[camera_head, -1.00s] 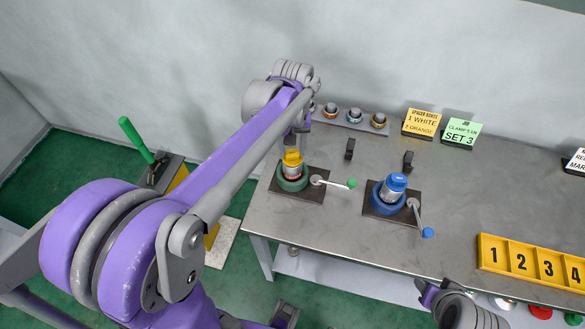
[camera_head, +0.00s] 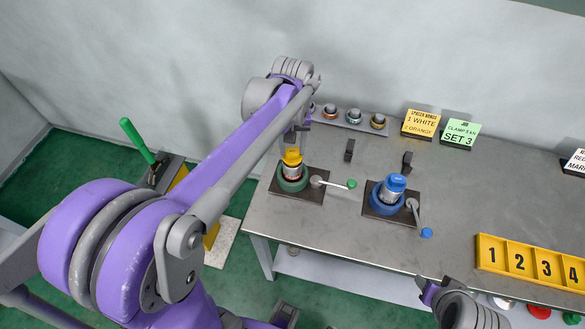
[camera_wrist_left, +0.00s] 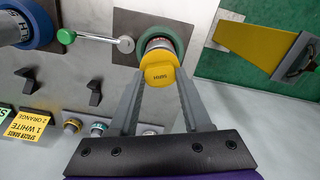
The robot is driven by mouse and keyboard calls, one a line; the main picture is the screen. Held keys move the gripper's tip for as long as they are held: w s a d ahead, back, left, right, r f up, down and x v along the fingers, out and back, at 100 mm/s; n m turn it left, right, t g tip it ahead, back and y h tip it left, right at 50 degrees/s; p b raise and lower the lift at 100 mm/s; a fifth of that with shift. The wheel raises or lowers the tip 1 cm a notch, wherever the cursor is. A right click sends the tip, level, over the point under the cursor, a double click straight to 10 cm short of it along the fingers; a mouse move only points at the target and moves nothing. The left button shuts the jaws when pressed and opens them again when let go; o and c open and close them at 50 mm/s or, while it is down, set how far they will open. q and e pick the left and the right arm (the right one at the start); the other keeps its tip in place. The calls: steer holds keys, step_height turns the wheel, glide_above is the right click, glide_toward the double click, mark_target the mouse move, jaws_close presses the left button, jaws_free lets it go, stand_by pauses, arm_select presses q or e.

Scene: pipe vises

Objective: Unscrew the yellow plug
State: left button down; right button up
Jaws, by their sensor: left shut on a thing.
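The yellow plug (camera_head: 292,157) sits on top of a metal pipe held upright in the green vise (camera_head: 292,181) at the left end of the table. The threads under the plug are not visible.
A blue vise (camera_head: 384,201) with a blue-capped pipe (camera_head: 393,187) stands to the right. The green-knobbed handle (camera_head: 350,184) lies between the vises. A rack of small rings (camera_head: 354,116), signs (camera_head: 420,123) and a numbered yellow tray (camera_head: 530,262) are also on the table.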

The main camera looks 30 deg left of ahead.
mark_target(292, 151)
arm_select(q)
steer(key=shift+r, duration=0.15)
arm_select(e)
steer(key=shift+r, duration=0.1)
arm_select(q)
steer(key=shift+r+p, duration=1.05)
steer(key=shift+r, duration=0.8)
arm_select(e)
steer(key=r, duration=0.1)
steer(key=w+r, duration=0.1)
steer(key=shift+r, duration=0.4)
